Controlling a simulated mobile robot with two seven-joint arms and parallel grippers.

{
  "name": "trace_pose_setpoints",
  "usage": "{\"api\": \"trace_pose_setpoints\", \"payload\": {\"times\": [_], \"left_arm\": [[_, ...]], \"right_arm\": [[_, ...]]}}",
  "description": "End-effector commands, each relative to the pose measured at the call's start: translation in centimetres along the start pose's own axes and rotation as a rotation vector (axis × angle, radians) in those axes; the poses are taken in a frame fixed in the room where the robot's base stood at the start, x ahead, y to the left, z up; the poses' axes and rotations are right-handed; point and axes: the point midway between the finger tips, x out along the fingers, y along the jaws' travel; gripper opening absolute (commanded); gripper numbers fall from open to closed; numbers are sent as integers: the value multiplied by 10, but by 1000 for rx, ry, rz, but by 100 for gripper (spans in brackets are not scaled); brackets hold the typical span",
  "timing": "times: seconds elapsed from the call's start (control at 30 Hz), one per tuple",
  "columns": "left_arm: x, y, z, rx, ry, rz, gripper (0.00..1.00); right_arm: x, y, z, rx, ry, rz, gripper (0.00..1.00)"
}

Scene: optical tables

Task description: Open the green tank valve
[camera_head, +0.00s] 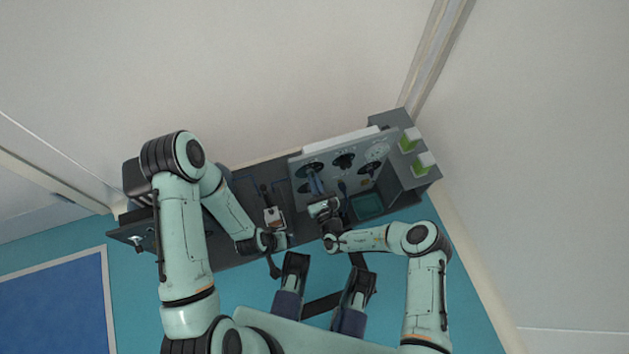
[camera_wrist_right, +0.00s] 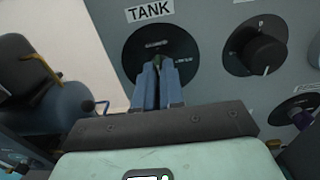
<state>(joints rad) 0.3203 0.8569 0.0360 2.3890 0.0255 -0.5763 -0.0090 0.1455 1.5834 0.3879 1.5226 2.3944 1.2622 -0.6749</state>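The tank valve (camera_wrist_right: 157,60) is a small green knob in the middle of a black round dial (camera_wrist_right: 135,44) under a "TANK" label on a grey panel. In the right wrist view, the blue fingers of my right gripper (camera_wrist_right: 157,82) reach to it and stand close together, with green showing between their tips. They mostly hide the knob. In the head view, my right gripper (camera_head: 314,180) points at the left dials of the panel (camera_head: 330,160). My left gripper (camera_head: 276,242) is near the front edge of the bench, away from the panel; its fingers are too small to read.
Other black knobs (camera_wrist_right: 262,56) and (camera_wrist_right: 302,115) sit right of the tank dial. A blue tank (camera_wrist_right: 60,105) stands left of the panel. The dark bench (camera_head: 230,255) also carries a small white-and-brown device (camera_head: 272,215). Green-and-white boxes (camera_head: 410,140) are on the right.

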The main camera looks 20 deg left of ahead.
Motion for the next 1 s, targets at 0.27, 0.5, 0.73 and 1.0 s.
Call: {"api": "trace_pose_setpoints", "payload": {"times": [0.27, 0.5, 0.73, 1.0], "left_arm": [[0, 0, 0, 0, -1, 0, 70], [-1, 0, 1, 0, -3, 0, 70], [-1, 1, 2, 1, -5, 1, 70], [-1, 0, 2, 1, -6, 1, 70]], "right_arm": [[0, 0, 0, 34, 2, 1, 0], [-1, -1, -2, 164, 3, -2, 0], [-1, -2, -2, 368, 3, -3, 0], [0, -3, -3, 626, 3, -3, 0]]}}
